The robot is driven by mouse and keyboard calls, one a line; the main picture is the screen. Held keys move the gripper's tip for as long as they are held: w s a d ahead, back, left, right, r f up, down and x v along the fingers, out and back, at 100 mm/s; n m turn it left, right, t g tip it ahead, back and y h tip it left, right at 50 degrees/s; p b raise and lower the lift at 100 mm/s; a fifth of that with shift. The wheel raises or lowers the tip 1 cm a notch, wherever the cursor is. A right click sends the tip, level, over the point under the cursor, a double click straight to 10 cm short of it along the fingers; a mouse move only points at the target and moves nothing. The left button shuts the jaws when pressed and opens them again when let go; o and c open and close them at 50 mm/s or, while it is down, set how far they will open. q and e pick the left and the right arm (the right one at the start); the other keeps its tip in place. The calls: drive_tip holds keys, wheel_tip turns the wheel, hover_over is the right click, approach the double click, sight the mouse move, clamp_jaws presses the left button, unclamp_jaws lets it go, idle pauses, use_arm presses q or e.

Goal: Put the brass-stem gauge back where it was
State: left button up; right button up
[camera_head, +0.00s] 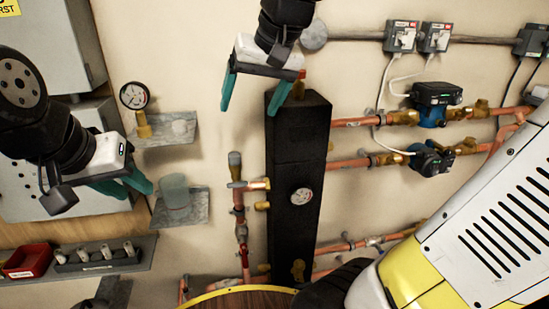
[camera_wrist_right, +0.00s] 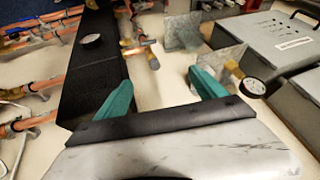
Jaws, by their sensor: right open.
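The brass-stem gauge (camera_head: 134,97), with a round white dial and a brass stem, stands on a grey wall shelf (camera_head: 160,140) left of the black manifold block (camera_head: 290,150). In the right wrist view the gauge (camera_wrist_right: 252,87) is beyond the right-hand finger, apart from it. A second dial gauge (camera_head: 302,196) is on the front of the block.
A lower shelf holds a translucent cup (camera_head: 175,190). Copper pipes (camera_head: 350,163) and pumps (camera_head: 435,95) lie right of the block. A red bin (camera_head: 27,260) is at lower left. Grey boxes (camera_head: 50,150) hang at left. The wall between gauge shelf and block is clear.

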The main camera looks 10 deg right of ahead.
drive_tip(key=s+d+f+t, duration=0.1)
drive_tip(key=s+d+f, duration=0.4)
drive_tip(key=s+f, duration=0.4)
drive_tip(key=shift+s+f+h, duration=0.3)
drive_tip(key=shift+f+h, duration=0.1)
drive_tip(key=shift+f, duration=0.15)
